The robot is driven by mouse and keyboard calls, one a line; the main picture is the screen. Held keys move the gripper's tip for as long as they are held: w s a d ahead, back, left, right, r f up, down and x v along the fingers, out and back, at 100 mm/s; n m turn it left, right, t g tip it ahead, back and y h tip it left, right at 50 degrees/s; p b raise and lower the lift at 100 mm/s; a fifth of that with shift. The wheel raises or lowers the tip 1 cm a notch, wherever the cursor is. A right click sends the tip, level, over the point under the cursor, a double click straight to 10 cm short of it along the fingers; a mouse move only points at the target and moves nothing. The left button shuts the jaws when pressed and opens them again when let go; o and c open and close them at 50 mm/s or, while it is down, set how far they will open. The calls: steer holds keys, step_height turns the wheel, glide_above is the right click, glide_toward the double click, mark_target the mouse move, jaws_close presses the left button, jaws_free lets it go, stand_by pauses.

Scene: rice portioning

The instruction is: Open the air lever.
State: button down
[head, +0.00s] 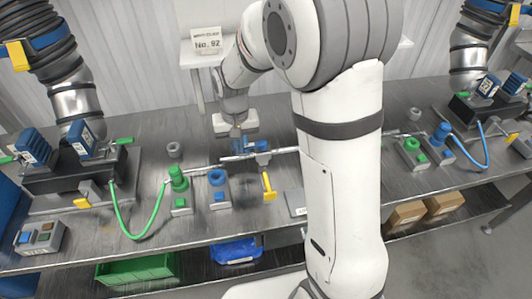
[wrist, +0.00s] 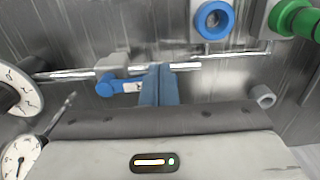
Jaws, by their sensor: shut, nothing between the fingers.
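The blue lever (wrist: 120,86) sits on a grey valve body (wrist: 112,64) on a thin metal pipe (wrist: 60,75). Its handle lies roughly along the pipe. A pale label is on the handle. My gripper (wrist: 158,72) has blue fingers, shut together and empty, beside the free end of the handle. I cannot tell whether they touch it. In the head view my gripper (head: 237,146) is low over the bench at the pipe, with the blue lever (head: 263,146) just right of it.
A blue ring fitting (head: 217,178), a green knob (head: 178,178) and a yellow handle (head: 268,186) stand close in front of the pipe. Dial gauges (wrist: 20,155) show at the wrist view's left. A green hose (head: 140,235) loops at left.

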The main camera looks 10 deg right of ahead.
step_height(320, 180, up, 6)
steer(key=s+p, duration=0.1)
steer(key=p, duration=0.2)
steer(key=shift+r+p, duration=0.25)
steer(key=shift+p, duration=0.15)
